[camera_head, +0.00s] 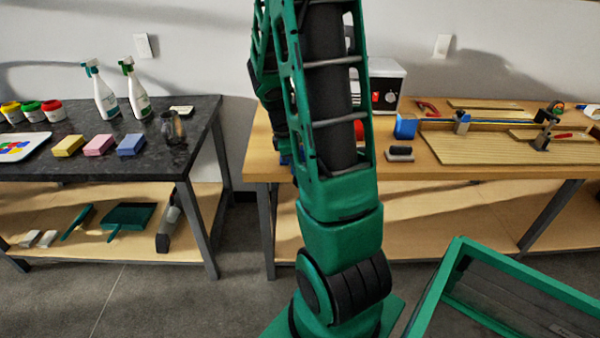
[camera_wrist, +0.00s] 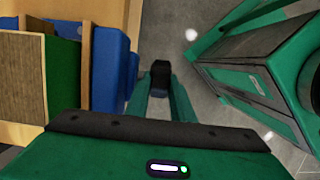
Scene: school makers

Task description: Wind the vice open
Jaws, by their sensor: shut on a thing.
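In the wrist view, blue metal parts (camera_wrist: 108,70) at the bench edge look like the vice; a second blue piece stands just to their right. My gripper (camera_wrist: 161,85) points away from the camera, to the right of these parts. Its green fingers are shut on a small dark piece (camera_wrist: 160,70), which looks like the end of the vice handle. Most of the handle and any screw are hidden. In the head view my arm covers the gripper and most of the vice; only a bit of blue shows at the arm's left edge.
A dark table (camera_head: 60,170) stands left. A green-framed bin (camera_head: 455,290) is at the front right. Grey floor lies between the tables.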

